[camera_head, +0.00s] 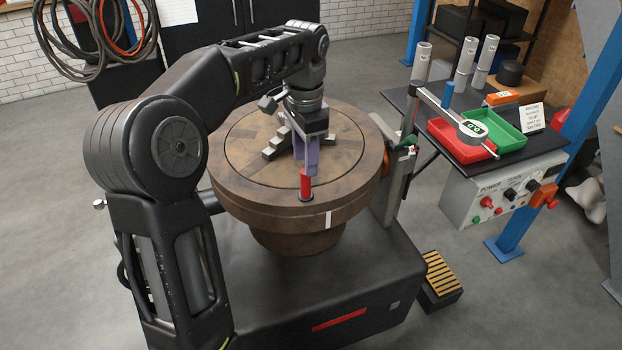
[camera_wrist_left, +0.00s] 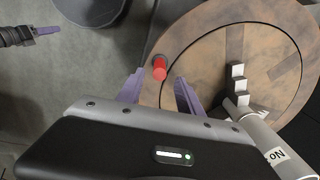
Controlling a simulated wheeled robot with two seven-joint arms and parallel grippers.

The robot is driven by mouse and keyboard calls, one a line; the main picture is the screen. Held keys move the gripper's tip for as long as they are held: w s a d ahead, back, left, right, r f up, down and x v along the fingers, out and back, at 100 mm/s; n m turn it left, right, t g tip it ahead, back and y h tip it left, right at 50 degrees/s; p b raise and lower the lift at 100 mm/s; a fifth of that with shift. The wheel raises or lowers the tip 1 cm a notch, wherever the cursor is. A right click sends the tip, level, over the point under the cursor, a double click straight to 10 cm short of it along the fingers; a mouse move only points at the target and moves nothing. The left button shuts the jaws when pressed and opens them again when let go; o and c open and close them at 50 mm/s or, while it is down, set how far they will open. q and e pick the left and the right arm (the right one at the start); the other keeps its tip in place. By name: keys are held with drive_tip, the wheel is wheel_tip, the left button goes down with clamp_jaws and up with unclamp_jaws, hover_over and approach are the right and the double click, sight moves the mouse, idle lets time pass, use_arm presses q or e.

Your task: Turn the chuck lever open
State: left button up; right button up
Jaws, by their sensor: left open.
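The chuck is a round brown table with grey stepped jaws (camera_head: 276,143) around its middle. The chuck lever is a short upright red handle (camera_head: 305,187) near the front rim; it also shows in the wrist view (camera_wrist_left: 159,68). My left gripper (camera_head: 306,170) is over the chuck, its purple fingers pointing down just behind the red handle. In the wrist view the fingers are spread apart, with the handle ahead between the tips; I cannot tell whether they touch it.
A grey labelled cylinder (camera_wrist_left: 272,143) rises by the jaws in the wrist view. Right of the chuck, a side bench holds a red tray (camera_head: 462,140), a green tray (camera_head: 492,120) and labelled cylinders (camera_head: 466,58). A slatted step (camera_head: 440,274) stands on the floor.

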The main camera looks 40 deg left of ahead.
sight(306, 183)
use_arm(q)
drive_tip(key=shift+f+p, duration=0.4)
drive_tip(key=shift+f, duration=3.55)
clamp_jaws()
